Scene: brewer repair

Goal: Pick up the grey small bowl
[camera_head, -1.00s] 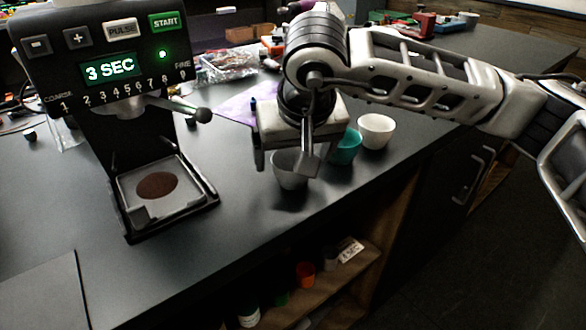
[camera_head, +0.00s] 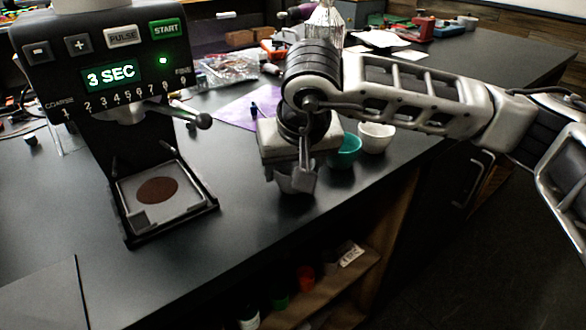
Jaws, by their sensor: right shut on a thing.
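The grey small bowl (camera_head: 286,183) is on the dark counter near its front edge, mostly hidden behind my right gripper. My right gripper (camera_head: 292,182) comes down from above and is shut on the bowl. Whether the bowl touches the counter is hard to tell. A teal bowl (camera_head: 346,153) and a white bowl (camera_head: 377,137) stand to the right of it. My left gripper is not in view.
A black grinder (camera_head: 112,75) with a "3 SEC" display stands at the left, with a tray (camera_head: 190,203) at its base. Open shelves (camera_head: 335,283) are below the counter edge. The front counter is clear.

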